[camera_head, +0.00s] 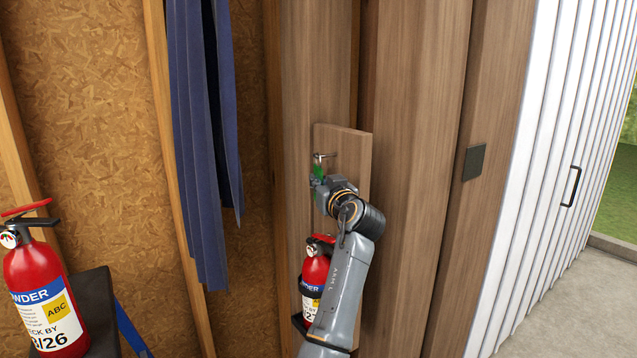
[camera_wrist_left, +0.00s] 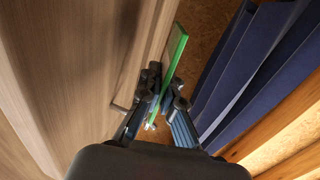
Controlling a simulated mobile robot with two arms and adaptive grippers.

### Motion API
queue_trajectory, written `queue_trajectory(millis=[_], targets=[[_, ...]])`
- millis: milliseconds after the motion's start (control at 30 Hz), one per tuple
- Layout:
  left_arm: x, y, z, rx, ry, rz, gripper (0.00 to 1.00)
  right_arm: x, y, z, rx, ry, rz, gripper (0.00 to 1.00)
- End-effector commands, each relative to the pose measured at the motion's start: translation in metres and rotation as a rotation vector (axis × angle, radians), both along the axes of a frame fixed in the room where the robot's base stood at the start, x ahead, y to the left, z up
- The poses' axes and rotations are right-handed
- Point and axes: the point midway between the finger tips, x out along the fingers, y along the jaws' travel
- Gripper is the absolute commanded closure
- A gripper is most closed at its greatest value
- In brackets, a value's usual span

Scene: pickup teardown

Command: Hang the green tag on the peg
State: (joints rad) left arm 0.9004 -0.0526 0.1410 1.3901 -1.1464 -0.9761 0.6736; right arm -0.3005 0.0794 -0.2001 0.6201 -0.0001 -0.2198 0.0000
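The green tag (camera_head: 318,171) is a thin upright piece just below the metal peg (camera_head: 321,156) on the wooden board. It also shows in the left wrist view (camera_wrist_left: 176,50), almost edge-on, passing between the fingers of my left gripper (camera_wrist_left: 165,88). The fingers are closed around it. A small metallic bit shows at the tag's end near the palm. A metal rod, apparently the peg, shows beside one finger. In the head view my left gripper (camera_head: 318,184) is at the board; whether the tag is on the peg cannot be told. My right gripper is not in view.
A red fire extinguisher (camera_head: 315,270) hangs below the board, partly behind my arm. Another extinguisher (camera_head: 43,290) stands at left. Blue cloth (camera_head: 205,150) hangs left of the board. A dark square plate (camera_head: 474,162) and a white ribbed door (camera_head: 560,160) are at right.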

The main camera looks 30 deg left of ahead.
Motion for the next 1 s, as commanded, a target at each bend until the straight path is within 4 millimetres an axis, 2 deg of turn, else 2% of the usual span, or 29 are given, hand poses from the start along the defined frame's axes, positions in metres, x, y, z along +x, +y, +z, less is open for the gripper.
queue_trajectory(millis=[33,100,200,567,733,1000], targets=[[0.000,0.000,0.000,0.000,0.000,0.000,1.00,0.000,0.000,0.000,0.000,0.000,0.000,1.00],[0.000,0.000,0.000,0.000,0.000,0.000,0.84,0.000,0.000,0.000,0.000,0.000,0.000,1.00],[0.000,0.000,0.000,0.000,0.000,0.000,0.68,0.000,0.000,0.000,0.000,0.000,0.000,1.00],[-0.003,-0.005,0.000,0.000,-0.001,-0.001,0.68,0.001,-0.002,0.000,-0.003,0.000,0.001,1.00],[-0.019,-0.025,-0.001,-0.002,-0.002,-0.002,0.68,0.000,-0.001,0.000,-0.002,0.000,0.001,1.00],[-0.054,-0.071,-0.001,-0.001,0.000,-0.002,0.68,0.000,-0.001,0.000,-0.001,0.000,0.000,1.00]])
